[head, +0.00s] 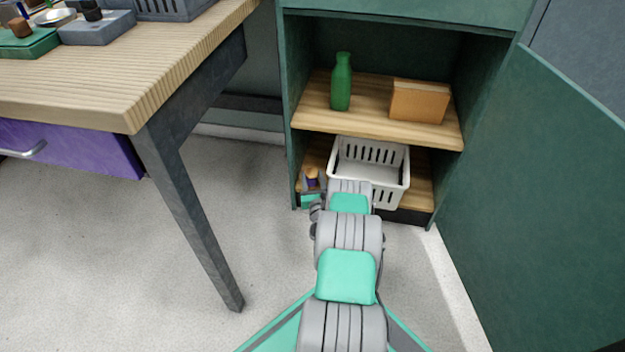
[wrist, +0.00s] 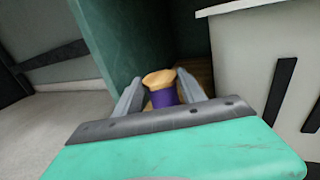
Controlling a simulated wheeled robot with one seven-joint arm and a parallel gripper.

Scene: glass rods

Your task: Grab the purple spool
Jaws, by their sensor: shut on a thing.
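The purple spool (wrist: 163,96) has a tan wooden top and a purple middle. In the wrist view it stands between the two grey fingers of my gripper (wrist: 160,97), which is shut on it. The spool's lower part is hidden behind the gripper's body. In the head view the spool (head: 311,178) shows small at the left end of the cabinet's lower shelf, with my gripper (head: 311,186) around it. My arm reaches forward from the bottom of the head view.
A white slotted basket (head: 395,180) stands right beside my gripper on the lower shelf. The green cabinet wall (head: 293,130) is close on the left. A green bottle (head: 341,85) and a cardboard box (head: 418,101) stand on the upper shelf (head: 365,122). A table (head: 150,75) is at left.

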